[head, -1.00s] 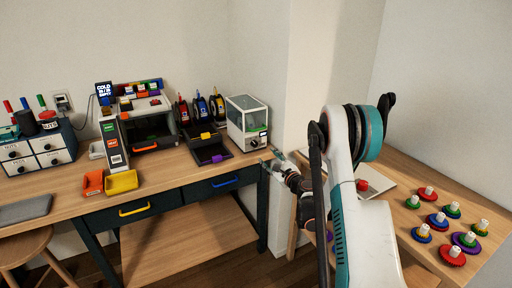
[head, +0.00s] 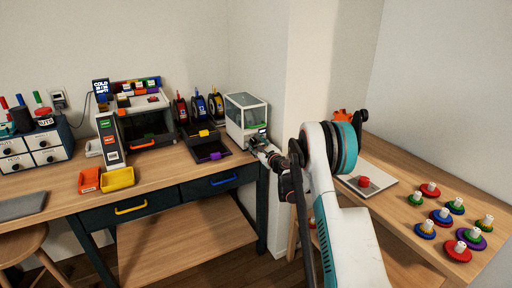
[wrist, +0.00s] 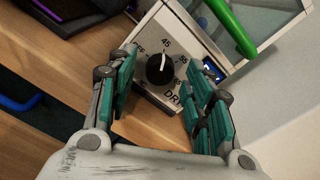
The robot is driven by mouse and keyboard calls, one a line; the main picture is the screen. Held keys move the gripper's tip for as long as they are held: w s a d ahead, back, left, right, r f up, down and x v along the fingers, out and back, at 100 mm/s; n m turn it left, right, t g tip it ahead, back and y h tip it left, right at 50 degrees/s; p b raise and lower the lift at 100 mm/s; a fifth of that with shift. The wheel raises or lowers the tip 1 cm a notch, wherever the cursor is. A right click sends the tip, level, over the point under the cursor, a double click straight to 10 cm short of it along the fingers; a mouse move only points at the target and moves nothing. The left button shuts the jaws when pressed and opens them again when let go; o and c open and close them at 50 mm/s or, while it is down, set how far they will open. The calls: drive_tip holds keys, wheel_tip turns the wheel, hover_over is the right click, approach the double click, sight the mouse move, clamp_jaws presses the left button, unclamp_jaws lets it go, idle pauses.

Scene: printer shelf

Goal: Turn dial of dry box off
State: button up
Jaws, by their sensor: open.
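The dry box (head: 246,114) is a white case with clear panels at the right end of the workbench. Its black dial (wrist: 159,70) shows in the wrist view on a white face marked OFF, 45 and other numbers. The white pointer line on the dial points up, close to the 45. My gripper (wrist: 160,88) is open, with its teal-padded fingers on either side of the dial and apart from it. In the head view my gripper (head: 264,146) is at the front of the dry box and hides most of the dial panel.
A green handle (wrist: 232,26) crosses the upper part of the wrist view above the dial. A small blue display (wrist: 211,68) is right of the dial. A black tray (head: 210,147) stands left of the dry box. A side table (head: 400,185) with colored gears is at right.

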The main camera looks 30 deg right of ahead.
drive_tip(key=shift+w, duration=0.4)
drive_tip(key=shift+c, duration=0.2)
drive_tip(key=c, duration=1)
drive_tip(key=shift+n, duration=0.4)
drive_tip(key=n, duration=0.5)
drive_tip(key=shift+a, duration=0.1)
drive_tip(key=n, duration=0.6)
drive_tip(key=shift+f, duration=0.1)
